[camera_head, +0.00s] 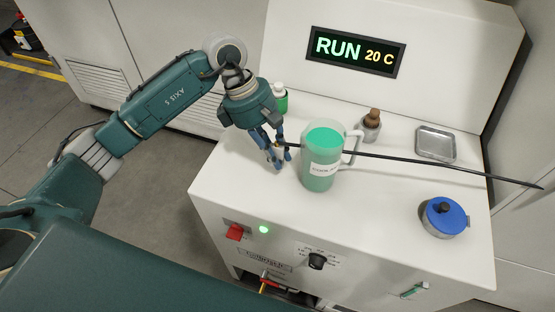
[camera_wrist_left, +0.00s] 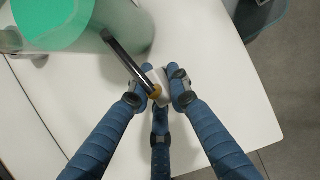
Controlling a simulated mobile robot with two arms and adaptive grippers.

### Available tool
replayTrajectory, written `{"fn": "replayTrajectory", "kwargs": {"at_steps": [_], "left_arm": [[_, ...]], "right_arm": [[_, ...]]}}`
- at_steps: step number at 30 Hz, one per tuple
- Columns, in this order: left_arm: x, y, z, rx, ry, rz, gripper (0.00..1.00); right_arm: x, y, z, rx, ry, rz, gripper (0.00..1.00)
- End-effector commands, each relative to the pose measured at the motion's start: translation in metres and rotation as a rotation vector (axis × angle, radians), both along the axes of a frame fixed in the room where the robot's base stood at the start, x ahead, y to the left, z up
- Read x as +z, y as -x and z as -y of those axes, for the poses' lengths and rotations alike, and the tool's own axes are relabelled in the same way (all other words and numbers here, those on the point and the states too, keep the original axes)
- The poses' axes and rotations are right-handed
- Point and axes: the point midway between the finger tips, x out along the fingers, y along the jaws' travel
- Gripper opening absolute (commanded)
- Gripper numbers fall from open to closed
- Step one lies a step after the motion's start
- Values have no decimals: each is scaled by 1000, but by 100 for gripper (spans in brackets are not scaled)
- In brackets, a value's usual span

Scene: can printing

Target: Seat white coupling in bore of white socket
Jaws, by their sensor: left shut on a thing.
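My left gripper (camera_head: 278,158) is shut on a small white coupling (camera_head: 281,151) above the left part of the white machine top, just left of the jug. In the left wrist view, the fingers (camera_wrist_left: 163,95) close around the white coupling (camera_wrist_left: 156,76), with a brass-coloured ring (camera_wrist_left: 155,92) at the end of a black hose (camera_wrist_left: 130,60). In the head view the hose (camera_head: 440,165) runs right past the jug, whose body hides part of it. I cannot make out the white socket or its bore in either view. My right gripper is not in view.
A jug of green liquid (camera_head: 321,165) stands close right of the gripper. A white-capped green bottle (camera_head: 280,100), brown-topped bottle (camera_head: 371,124), metal tray (camera_head: 436,143) and blue-lidded tin (camera_head: 445,218) stand around. The machine front has a red button (camera_head: 235,232) and knob (camera_head: 317,261).

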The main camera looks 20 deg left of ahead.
Motion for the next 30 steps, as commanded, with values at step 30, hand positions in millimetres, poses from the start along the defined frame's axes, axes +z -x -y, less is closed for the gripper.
{"fn": "replayTrajectory", "kwargs": {"at_steps": [30], "left_arm": [[-44, 0, 0, -1, -1, 0, 25]], "right_arm": [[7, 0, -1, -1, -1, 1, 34]]}}
